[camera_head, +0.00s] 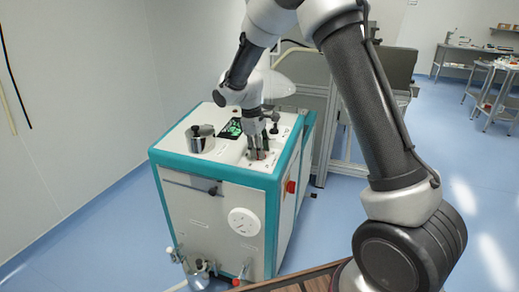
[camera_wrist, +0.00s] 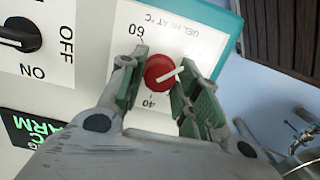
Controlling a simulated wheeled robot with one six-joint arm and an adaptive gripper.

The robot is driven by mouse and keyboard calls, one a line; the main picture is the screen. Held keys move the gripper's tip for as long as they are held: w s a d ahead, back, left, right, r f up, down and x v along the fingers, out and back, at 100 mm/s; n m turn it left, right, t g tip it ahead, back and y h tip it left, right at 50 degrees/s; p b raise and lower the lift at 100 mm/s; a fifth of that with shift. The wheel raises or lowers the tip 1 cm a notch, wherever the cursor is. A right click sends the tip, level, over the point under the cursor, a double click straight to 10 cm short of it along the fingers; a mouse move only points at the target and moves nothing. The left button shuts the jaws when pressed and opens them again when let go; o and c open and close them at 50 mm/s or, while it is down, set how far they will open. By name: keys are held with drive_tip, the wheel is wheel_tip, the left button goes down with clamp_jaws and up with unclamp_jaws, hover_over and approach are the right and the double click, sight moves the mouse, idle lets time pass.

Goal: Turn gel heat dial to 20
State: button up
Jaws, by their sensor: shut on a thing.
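The gel heat dial (camera_wrist: 159,72) is a round red knob with a white pointer line on a white label plate (camera_wrist: 205,45). The plate reads GEL HEAT °C upside down in the wrist view, with marks 60 and 40 visible on the left side and below. The pointer line slants toward the upper right, toward my right finger. My gripper (camera_wrist: 160,82) is shut on the dial, with a green-padded finger on each side. Any mark behind the right finger is hidden. In the head view my gripper (camera_head: 257,153) points down onto the machine's top panel.
The white and teal machine (camera_head: 210,200) stands on a blue floor. A black ON/OFF switch (camera_wrist: 18,35) and a green-lit display (camera_wrist: 30,128) are near the dial. A metal cylinder (camera_head: 200,138) stands on the top at the left. A red switch (camera_head: 291,187) is on the side.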

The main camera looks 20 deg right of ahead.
idle(0.4)
drive_tip(key=o, duration=1)
wheel_tip(320, 180, up, 12)
drive_tip(key=a, duration=0.2)
drive_tip(key=shift+s+a, duration=0.15)
drive_tip(key=shift+s, duration=0.2)
drive_tip(key=shift+f, duration=0.1)
drive_tip(key=s+d+r+m+t, duration=0.1)
drive_tip(key=s+d, duration=0.4)
drive_tip(key=s, duration=0.6)
drive_tip(key=s+d+r+m+t+y, duration=0.1)
drive_tip(key=s+d+r+m, duration=0.3)
drive_tip(key=s, duration=0.7)
drive_tip(key=s+d+r+m+t+y, duration=0.1)
drive_tip(key=s+d+r+m, duration=0.1)
drive_tip(key=s+d+m, duration=0.3)
drive_tip(key=shift+s+d+r+m+t, duration=0.35)
drive_tip(key=shift+s+d, duration=1.25)
drive_tip(key=shift+s, duration=1.55)
